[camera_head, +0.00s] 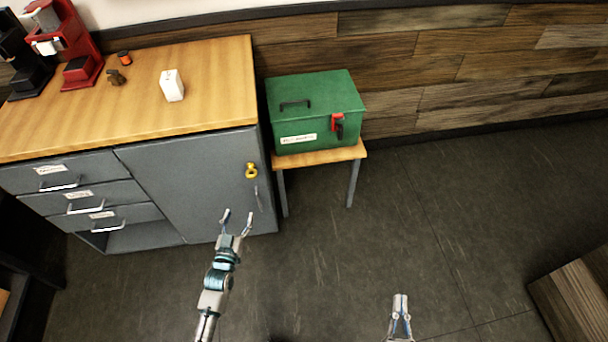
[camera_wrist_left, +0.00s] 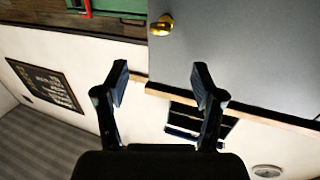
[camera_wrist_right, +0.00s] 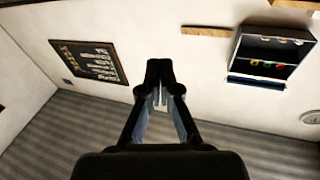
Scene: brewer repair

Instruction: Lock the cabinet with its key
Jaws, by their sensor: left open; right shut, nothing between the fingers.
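The grey cabinet (camera_head: 190,175) stands under the wooden counter, and its door looks shut. A yellow key (camera_head: 251,170) sits at the door's upper right, above the vertical handle (camera_head: 257,197). The key also shows in the left wrist view (camera_wrist_left: 161,25), beyond the fingers against the grey door. My left gripper (camera_head: 237,215) is open and empty, in front of the cabinet door, appearing below and left of the key and apart from it. My right gripper (camera_head: 400,297) is shut and empty, over the floor to the right, away from the cabinet.
A green box (camera_head: 315,115) with a red latch sits on a small table (camera_head: 355,153) right of the cabinet. Several drawers (camera_head: 75,184) are at left; the lowest space looks open. A red machine (camera_head: 75,45) and a white carton (camera_head: 172,86) stand on the counter.

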